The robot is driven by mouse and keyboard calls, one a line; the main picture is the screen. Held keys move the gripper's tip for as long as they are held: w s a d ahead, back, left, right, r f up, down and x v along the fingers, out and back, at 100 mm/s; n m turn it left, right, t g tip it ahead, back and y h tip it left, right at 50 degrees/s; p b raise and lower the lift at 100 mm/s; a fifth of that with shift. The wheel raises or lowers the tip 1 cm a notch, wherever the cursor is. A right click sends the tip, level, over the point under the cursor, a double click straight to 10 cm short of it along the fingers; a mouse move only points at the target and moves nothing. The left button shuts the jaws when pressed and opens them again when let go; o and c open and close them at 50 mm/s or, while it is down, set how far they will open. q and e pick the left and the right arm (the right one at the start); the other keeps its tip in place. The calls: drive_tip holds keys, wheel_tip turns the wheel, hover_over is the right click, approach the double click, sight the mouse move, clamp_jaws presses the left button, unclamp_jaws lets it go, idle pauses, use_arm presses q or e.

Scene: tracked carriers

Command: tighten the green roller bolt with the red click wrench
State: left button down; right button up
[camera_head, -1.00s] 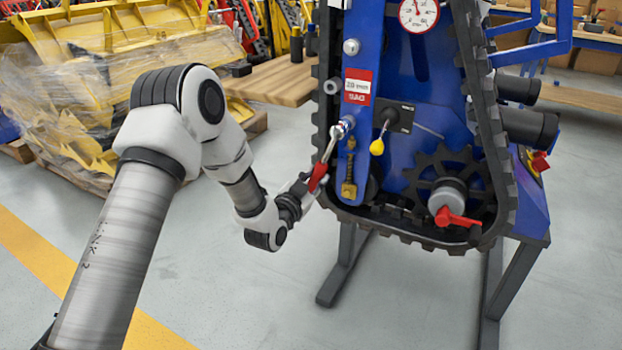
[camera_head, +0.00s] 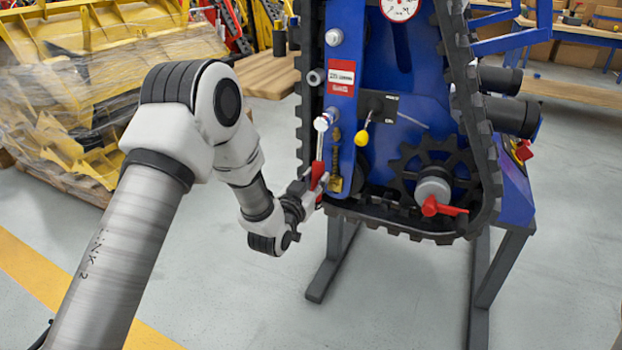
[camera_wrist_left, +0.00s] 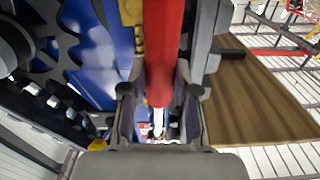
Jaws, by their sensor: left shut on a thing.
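The red click wrench (camera_head: 317,176) stands nearly upright in the head view, with its silver head up at a bolt (camera_head: 332,114) on the left side of the blue frame. The head looks to be at the bolt; I cannot tell how fully it is seated. I cannot make out green on the bolt. My left gripper (camera_head: 310,190) is shut on the wrench's red handle below the head. In the left wrist view the red handle (camera_wrist_left: 162,45) runs between the two fingers (camera_wrist_left: 158,105). My right gripper is out of view.
The blue tracked carrier (camera_head: 400,130) has a black track (camera_head: 305,110) along its left edge. A yellow-tipped lever (camera_head: 361,138) and a red-handled valve (camera_head: 440,207) sit right of the wrench. Grey floor is free in front.

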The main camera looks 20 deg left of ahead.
use_arm(q)
drive_tip(key=shift+d+n, duration=0.4)
drive_tip(key=shift+d, duration=0.05)
drive_tip(key=shift+a+m, duration=0.7)
drive_tip(key=shift+r+p, duration=0.1)
drive_tip(key=shift+p, duration=0.2)
drive_tip(key=shift+a+r+m+p, duration=0.15)
drive_tip(key=shift+a+m+p, duration=0.15)
drive_tip(key=shift+a, duration=0.35)
